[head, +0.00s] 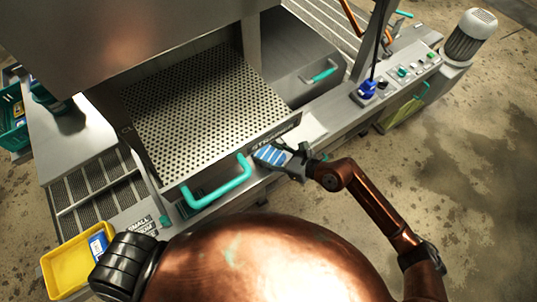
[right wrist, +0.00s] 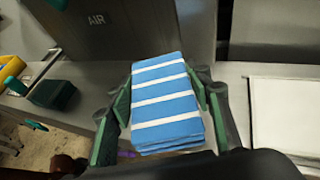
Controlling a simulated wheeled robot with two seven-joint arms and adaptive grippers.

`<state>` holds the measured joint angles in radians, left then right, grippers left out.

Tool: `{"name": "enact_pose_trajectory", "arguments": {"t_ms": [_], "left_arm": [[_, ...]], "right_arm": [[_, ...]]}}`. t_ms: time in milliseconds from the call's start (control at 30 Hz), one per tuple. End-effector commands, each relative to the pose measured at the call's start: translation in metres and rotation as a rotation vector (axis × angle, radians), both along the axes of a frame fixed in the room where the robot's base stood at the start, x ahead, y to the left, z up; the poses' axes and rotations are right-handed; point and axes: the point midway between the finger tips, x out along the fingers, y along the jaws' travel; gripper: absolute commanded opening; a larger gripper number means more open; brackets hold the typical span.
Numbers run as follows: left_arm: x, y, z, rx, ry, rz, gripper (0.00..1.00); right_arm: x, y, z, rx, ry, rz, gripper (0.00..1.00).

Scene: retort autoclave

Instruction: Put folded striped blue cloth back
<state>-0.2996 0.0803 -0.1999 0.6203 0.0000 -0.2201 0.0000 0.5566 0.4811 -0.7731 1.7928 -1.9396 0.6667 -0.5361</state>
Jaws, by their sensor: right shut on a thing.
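The folded blue cloth with white stripes (head: 271,156) is at the front edge of the machine, beside the perforated tray. In the right wrist view the cloth (right wrist: 168,105) lies between the green-padded fingers of my right gripper (right wrist: 163,112), which is shut on it. In the head view my right gripper (head: 283,158) reaches in from the right with the cloth at its tips. I cannot tell whether the cloth touches the surface below. My left gripper does not show clearly in the head view.
A perforated metal tray (head: 205,110) with a teal handle (head: 222,190) is left of the cloth. A white flat panel (head: 310,128) lies to its right. A yellow bin (head: 68,265) stands at lower left. A blue item (head: 367,88) and buttons sit along the right ledge.

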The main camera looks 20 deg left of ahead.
Motion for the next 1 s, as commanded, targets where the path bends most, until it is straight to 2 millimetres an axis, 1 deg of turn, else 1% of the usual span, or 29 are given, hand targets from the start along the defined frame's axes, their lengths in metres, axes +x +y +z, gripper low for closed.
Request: {"name": "enact_pose_trajectory", "arguments": {"t_ms": [33,67,267,367,433,533,600,867,967,1000], "left_arm": [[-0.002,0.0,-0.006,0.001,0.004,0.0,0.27],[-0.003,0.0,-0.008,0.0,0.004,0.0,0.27],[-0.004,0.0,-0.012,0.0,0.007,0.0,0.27],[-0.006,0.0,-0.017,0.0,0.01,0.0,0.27],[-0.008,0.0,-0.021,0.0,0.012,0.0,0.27],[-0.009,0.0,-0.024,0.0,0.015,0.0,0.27],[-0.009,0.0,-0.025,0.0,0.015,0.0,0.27],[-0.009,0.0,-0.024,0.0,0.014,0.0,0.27],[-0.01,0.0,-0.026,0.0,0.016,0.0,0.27],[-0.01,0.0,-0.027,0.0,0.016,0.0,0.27]], "right_arm": [[0.007,0.001,-0.01,0.003,0.002,-0.001,0.22],[0.011,0.002,-0.014,0.001,0.001,-0.002,0.22],[0.021,0.004,-0.023,0.003,-0.002,-0.001,0.22],[0.029,0.005,-0.035,0.002,0.001,-0.002,0.22],[0.028,0.004,-0.047,0.002,0.002,-0.001,0.22],[0.027,0.004,-0.059,0.004,0.001,-0.002,0.22],[0.028,0.004,-0.061,0.004,-0.001,-0.001,0.22],[0.027,0.004,-0.061,0.003,-0.004,-0.001,0.22],[0.027,0.004,-0.064,0.003,-0.002,-0.001,0.22],[0.027,0.004,-0.065,0.003,-0.002,-0.001,0.47]]}}
